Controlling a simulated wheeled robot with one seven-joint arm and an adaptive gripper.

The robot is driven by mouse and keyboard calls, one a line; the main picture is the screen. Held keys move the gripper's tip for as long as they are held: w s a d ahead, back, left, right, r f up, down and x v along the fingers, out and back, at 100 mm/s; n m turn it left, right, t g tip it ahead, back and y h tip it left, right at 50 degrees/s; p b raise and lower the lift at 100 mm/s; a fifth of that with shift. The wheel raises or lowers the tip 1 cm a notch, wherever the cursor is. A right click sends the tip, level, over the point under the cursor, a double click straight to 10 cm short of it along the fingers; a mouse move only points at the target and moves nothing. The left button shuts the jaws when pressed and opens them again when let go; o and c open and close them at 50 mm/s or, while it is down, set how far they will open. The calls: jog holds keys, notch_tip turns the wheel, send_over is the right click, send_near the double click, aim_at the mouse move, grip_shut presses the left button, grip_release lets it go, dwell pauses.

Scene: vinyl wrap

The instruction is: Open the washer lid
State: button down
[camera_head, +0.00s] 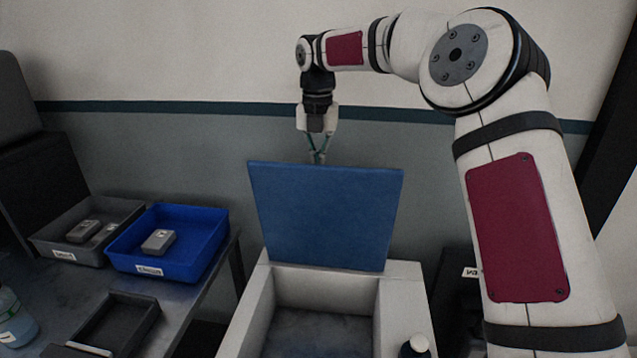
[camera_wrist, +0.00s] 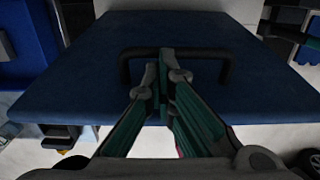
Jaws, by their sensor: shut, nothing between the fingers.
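The washer is a light box with an open top; its rim (camera_head: 396,318) shows in the head view. Its blue lid (camera_head: 325,215) stands raised at the back, close to upright. My gripper (camera_head: 317,158) is just above and behind the lid's top edge, fingers pointing down. In the wrist view the lid (camera_wrist: 75,75) fills the middle, with a dark bar handle (camera_wrist: 205,52) on it. My fingertips (camera_wrist: 164,68) are together at the handle with nothing held between them. I cannot tell whether they touch the handle.
A metal table on the left holds a blue bin (camera_head: 205,252) and a grey bin (camera_head: 110,217) with small grey parts, and a dark tray (camera_head: 120,325). A dark-capped bottle (camera_head: 415,346) stands at the washer's front right. The wall is close behind the lid.

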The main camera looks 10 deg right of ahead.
jog(key=shift+w+d+b, duration=0.25)
jog(key=shift+w+b, duration=0.15)
jog(key=shift+w, duration=0.4)
jog(key=shift+w+d+b, duration=0.3)
jog(key=shift+w+b, duration=0.15)
jog(key=shift+w, duration=0.4)
jog(key=shift+w+d+b, duration=0.25)
jog(key=shift+w+b, duration=0.15)
jog(key=shift+w, duration=0.4)
